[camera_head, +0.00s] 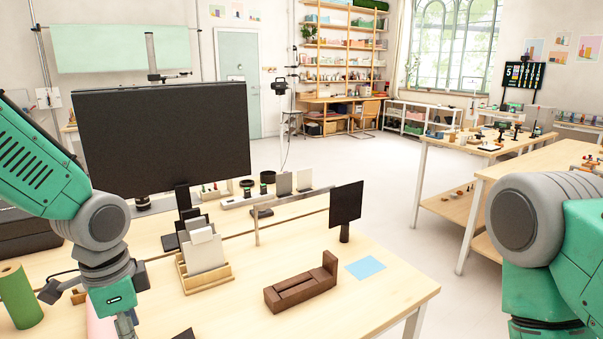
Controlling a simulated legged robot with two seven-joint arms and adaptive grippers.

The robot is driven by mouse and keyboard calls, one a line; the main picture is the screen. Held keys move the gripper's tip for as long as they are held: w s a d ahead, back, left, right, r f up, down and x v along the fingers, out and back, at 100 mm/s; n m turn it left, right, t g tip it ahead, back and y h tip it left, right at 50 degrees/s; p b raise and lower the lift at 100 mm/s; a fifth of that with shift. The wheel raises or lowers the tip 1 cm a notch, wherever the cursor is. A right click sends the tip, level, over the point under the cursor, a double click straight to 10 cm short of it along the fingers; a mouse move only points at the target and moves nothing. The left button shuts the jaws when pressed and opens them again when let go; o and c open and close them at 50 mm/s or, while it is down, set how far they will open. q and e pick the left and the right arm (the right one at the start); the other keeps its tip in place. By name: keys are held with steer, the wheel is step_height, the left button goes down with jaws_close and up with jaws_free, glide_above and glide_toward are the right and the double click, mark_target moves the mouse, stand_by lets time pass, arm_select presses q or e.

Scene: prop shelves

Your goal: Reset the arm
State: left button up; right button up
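My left arm (105,230) comes in from the left, green with grey joints. It bends down over the left part of the near wooden table, and its green wrist link leaves the picture at the bottom edge. The fingers of the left gripper are below the frame and do not show. My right arm (530,225) shows only as a grey joint and green links at the right edge. Its forearm and gripper are out of view.
The near table (375,310) holds a large black monitor (165,135), a wooden holder with white cards (204,255), a brown wooden block (300,283), a blue sheet (365,268), a small black screen (346,203) and a green roll (18,297). Floor is clear between tables.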

arm_select(q)
steer(key=s+f+n+h, duration=0.1)
steer(key=s+f+n, duration=0.3)
steer(key=s+f, duration=0.5)
steer(key=s+f+n, duration=0.4)
steer(key=s+f, duration=0.1)
steer(key=f, duration=0.8)
steer(key=s+a+f+n+y, duration=0.1)
steer(key=s+a+f+n, duration=0.2)
steer(key=s, duration=0.6)
step_height(320, 180, down, 11)
steer(key=w+d+b, duration=0.1)
steer(key=w+b, duration=0.1)
steer(key=b, duration=0.8)
steer(key=shift+d+t, duration=0.3)
arm_select(e)
step_height(320, 180, down, 10)
steer(key=shift+w+f, duration=0.2)
steer(key=shift+w, duration=0.2)
arm_select(q)
steer(key=shift+s, duration=0.1)
